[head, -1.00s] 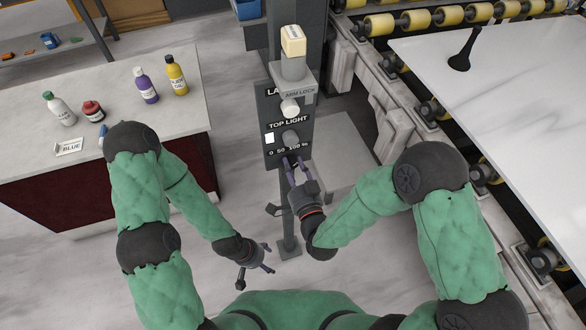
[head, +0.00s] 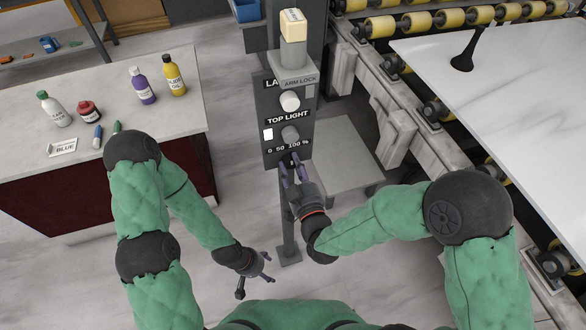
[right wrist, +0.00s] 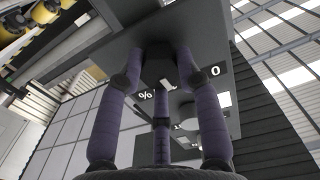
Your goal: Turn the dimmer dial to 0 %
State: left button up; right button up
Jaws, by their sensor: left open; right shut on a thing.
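The dark dimmer dial (right wrist: 158,68) sits on the dark panel (right wrist: 210,40), with a pale mark on its edge and the printed "%" and "0" on either side of it. My right gripper (right wrist: 158,85) has its purple fingers around the dial, touching it. In the head view my right gripper (head: 291,166) is at the panel's lower end, just below the "0 50 100 %" scale (head: 288,148), and hides most of the dial. My left gripper (head: 267,268) is open and empty, low and away from the panel.
Above the scale are a grey knob (head: 290,135), a white square (head: 268,134) and a white knob (head: 290,100). A counter (head: 30,165) with bottles stands at left. A roller conveyor with a white slab (head: 530,110) is at right.

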jog(key=n+b, duration=0.1)
jog(key=n, duration=0.4)
jog(key=shift+n, duration=0.3)
jog(key=n+b, duration=0.1)
jog(key=n, duration=0.4)
jog(key=shift+r, duration=0.1)
jog(key=shift+n, duration=0.3)
jog(key=o, duration=1.1)
jog(key=shift+o, duration=0.2)
jog(key=v, duration=1.2)
